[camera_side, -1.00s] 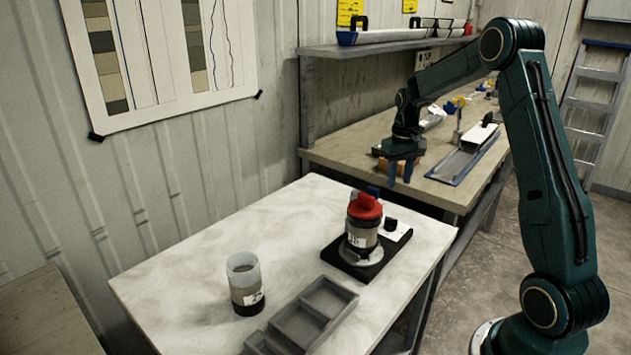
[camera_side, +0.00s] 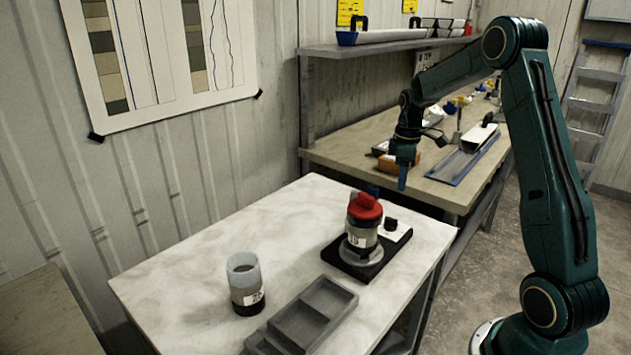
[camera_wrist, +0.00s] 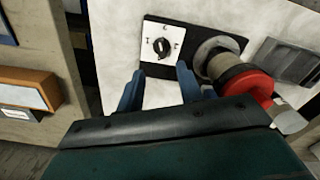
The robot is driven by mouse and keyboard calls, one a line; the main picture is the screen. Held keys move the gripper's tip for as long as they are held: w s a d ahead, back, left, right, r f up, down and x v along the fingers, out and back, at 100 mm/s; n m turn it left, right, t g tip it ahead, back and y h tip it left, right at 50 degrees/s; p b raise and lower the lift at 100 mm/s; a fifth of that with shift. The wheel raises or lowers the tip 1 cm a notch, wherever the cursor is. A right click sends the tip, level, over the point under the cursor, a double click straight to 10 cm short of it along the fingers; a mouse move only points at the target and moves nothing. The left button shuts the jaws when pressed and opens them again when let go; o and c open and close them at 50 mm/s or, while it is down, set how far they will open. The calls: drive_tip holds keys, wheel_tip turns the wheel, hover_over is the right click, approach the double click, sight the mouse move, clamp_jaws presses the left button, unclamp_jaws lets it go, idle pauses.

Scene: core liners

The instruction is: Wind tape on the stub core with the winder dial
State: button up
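The winder is a black base (camera_side: 338,262) on the pale table, with a white dial panel bearing a black knob (camera_side: 391,224). The stub core (camera_side: 360,236), greyish with a white label and a red cap (camera_side: 365,206), stands upright on the winder's round grey platform. The red cap also shows in the wrist view (camera_wrist: 248,86). My gripper (camera_side: 403,186) is above and behind the winder in the side view. In the wrist view its blue fingers (camera_wrist: 160,70) are apart and empty, below the dial in the picture.
A clear-topped, dark-bottomed cup (camera_side: 245,285) stands at the table's left. A grey compartment tray (camera_side: 328,312) lies at the front edge. The back bench holds an orange-brown block (camera_side: 432,160) and a blue-edged tray (camera_side: 465,162). The table's left and middle are mostly clear.

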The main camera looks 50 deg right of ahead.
sight(396, 219)
drive_tip(key=shift+f, duration=0.1)
wheel_tip(396, 219, down, 14)
drive_tip(key=shift+r, duration=0.2)
idle(0.5)
drive_tip(key=c, duration=0.6)
